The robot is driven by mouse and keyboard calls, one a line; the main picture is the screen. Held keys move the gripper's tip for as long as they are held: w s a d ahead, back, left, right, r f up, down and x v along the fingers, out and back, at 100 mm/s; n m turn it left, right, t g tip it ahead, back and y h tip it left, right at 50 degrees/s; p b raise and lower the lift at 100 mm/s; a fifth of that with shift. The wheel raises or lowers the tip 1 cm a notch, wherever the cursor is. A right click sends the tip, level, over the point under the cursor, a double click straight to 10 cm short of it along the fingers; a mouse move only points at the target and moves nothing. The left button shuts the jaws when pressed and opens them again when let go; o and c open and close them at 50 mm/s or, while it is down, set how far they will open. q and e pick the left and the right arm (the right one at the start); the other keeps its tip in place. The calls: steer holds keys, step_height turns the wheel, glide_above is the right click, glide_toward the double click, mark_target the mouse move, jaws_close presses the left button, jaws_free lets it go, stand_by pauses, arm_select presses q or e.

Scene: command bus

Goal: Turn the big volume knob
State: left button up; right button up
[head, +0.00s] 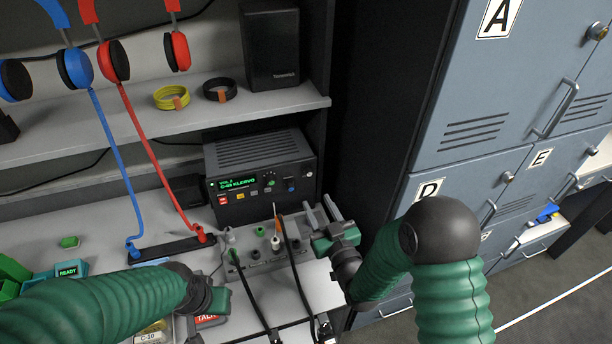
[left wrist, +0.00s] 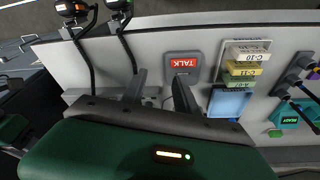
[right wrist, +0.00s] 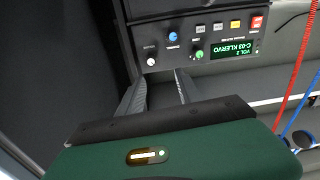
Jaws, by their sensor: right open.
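The radio (head: 260,175) is a dark box with a green display reading VOL 2, at the back of the desk. Its front also shows upside down in the right wrist view, with a white knob (right wrist: 151,61), a blue knob (right wrist: 173,37) and a green knob (right wrist: 198,54). My right gripper (head: 319,204) is open and empty, in front of the radio's right end and apart from the knobs. My left gripper (left wrist: 160,78) is open and empty over the desk front, near the TALK button (left wrist: 183,65).
A grey panel (head: 262,262) with plugs and black cables lies between my arms. Blue headphones (head: 75,68) and red headphones (head: 113,60) hang at the left, their cords running down to the desk. Grey lockers (head: 470,125) stand close on the right. A shelf (head: 130,130) overhangs the radio.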

mark_target(311, 175)
steer(key=w+p, duration=0.1)
steer(key=w, duration=0.8)
steer(key=shift+w+f, duration=0.2)
steer(key=shift+w+a, duration=0.35)
steer(key=shift+a, duration=0.4)
steer(key=shift+w+a+f, duration=0.1)
steer(key=shift+a, duration=0.4)
steer(key=shift+c, duration=1.1)
steer(key=shift+d, duration=0.75)
jaws_close()
arm_select(q)
steer(key=shift+w+d+r, duration=0.2)
steer(key=shift+d+r, duration=0.2)
steer(key=shift+d, duration=0.1)
steer(key=shift+w+d+r, duration=0.15)
steer(key=shift+d+r, duration=0.2)
steer(key=shift+d, duration=0.1)
arm_select(e)
steer(key=shift+a, duration=0.1)
